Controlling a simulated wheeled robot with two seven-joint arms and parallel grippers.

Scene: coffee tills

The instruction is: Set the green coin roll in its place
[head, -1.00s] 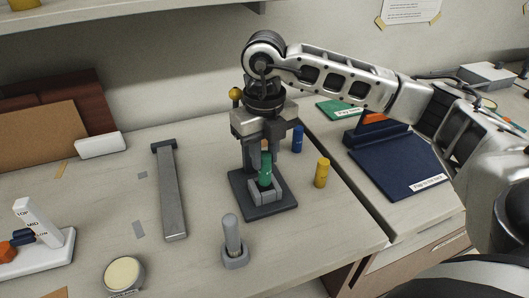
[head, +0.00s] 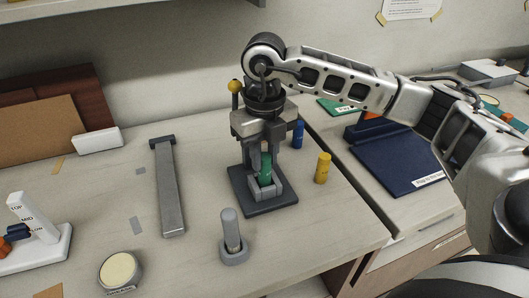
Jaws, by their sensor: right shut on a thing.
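The green coin roll (head: 265,168) stands upright between the fingers of my right gripper (head: 265,158), which is shut on it. The roll's lower end is at the grey cradle block (head: 267,191) on a dark base plate (head: 280,203). The cradle's front wall hides the roll's foot, so I cannot tell whether it rests on the bottom. The gripper points down from above, and its fingers cover part of the roll. My left gripper is not in view.
A yellow roll (head: 323,168) stands right of the base plate and a blue roll (head: 298,134) behind it. A grey post in a holder (head: 231,232) stands in front. A yellow knob (head: 236,87) shows behind my gripper. A long grey bar (head: 169,190) lies left.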

